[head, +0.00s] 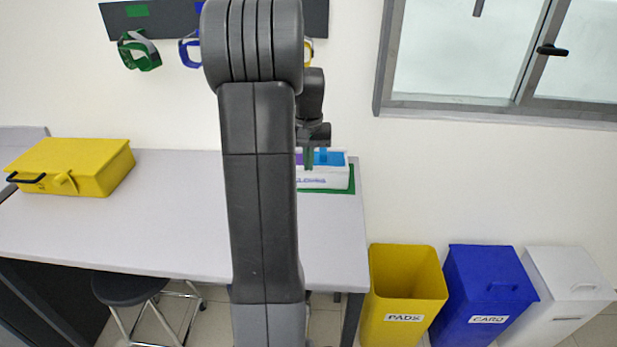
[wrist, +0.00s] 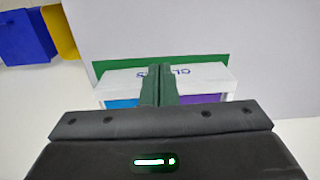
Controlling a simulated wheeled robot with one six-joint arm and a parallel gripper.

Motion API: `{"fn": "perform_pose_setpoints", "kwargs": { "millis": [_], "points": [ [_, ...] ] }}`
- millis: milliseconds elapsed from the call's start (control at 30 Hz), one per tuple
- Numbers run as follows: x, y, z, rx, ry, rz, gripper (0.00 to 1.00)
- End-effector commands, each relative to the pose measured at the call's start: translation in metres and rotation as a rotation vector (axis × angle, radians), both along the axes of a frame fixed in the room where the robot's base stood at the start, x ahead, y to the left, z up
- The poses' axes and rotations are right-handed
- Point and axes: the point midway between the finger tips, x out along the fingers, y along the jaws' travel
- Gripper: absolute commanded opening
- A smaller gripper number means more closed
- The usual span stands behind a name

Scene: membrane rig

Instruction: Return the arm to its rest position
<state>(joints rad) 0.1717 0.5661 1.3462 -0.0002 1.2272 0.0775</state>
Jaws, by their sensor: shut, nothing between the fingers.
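My arm (head: 258,190) stands raised in the middle of the head view and hides part of the table and wall behind it. My gripper (head: 309,158) points down at the right end of the table, over or just in front of a white box marked as gloves (head: 335,180). In the wrist view my gripper (wrist: 159,80) has its green fingers together and empty. The glove box (wrist: 205,75) lies beyond and below them, with blue and purple parts at its openings. I cannot tell whether the fingers touch the box.
The glove box sits on a green mat (head: 352,190) on the grey table (head: 180,215). A yellow case (head: 75,165) lies at the table's left. Yellow (head: 400,300), blue (head: 485,295) and white (head: 570,295) bins stand right of the table. Goggles (head: 140,52) hang on a wall rail. A stool (head: 130,288) stands below.

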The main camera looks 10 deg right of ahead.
Motion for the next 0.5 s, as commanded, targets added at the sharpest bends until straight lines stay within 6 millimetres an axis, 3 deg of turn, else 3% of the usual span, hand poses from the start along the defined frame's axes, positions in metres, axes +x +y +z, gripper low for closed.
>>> {"fn": "perform_pose_setpoints", "kwargs": {
  "millis": [200, 500],
  "points": [
    [0.0, 0.0, 0.018, 0.0, 0.001, 0.0, 0.0],
    [0.0, 0.0, 0.02, 0.0, 0.002, 0.0, 0.0]
  ]
}}
